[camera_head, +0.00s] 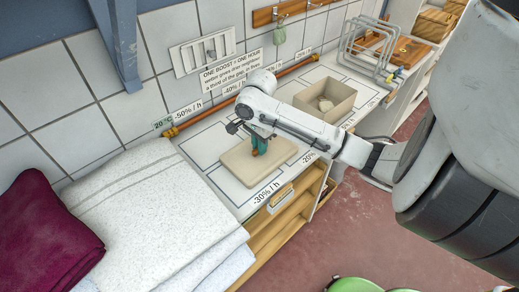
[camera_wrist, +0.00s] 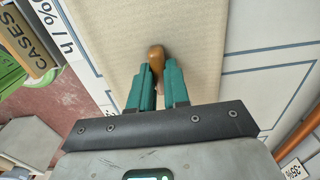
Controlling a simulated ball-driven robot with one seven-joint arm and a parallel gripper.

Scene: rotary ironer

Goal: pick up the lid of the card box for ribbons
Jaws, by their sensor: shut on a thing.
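The lid (camera_head: 236,164) is a flat beige card slab lying on the white counter top. In the wrist view its ribbed beige surface (camera_wrist: 120,40) fills the upper middle, with an orange-brown wooden knob (camera_wrist: 156,55) standing on it. My gripper (camera_head: 260,146) reaches down over the middle of the lid, its teal fingers (camera_wrist: 158,75) shut on the knob. I cannot tell whether the lid is clear of the counter. The open beige card box (camera_head: 338,113) stands behind it to the right, with a pale lump inside.
Folded white linen (camera_head: 160,205) and a dark red cushion-like cloth (camera_head: 45,230) lie at the left. A wire rack (camera_head: 372,45) and a wooden board (camera_head: 410,52) stand at the far right. The tiled wall bounds the back. Wooden shelving (camera_head: 280,222) is under the counter.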

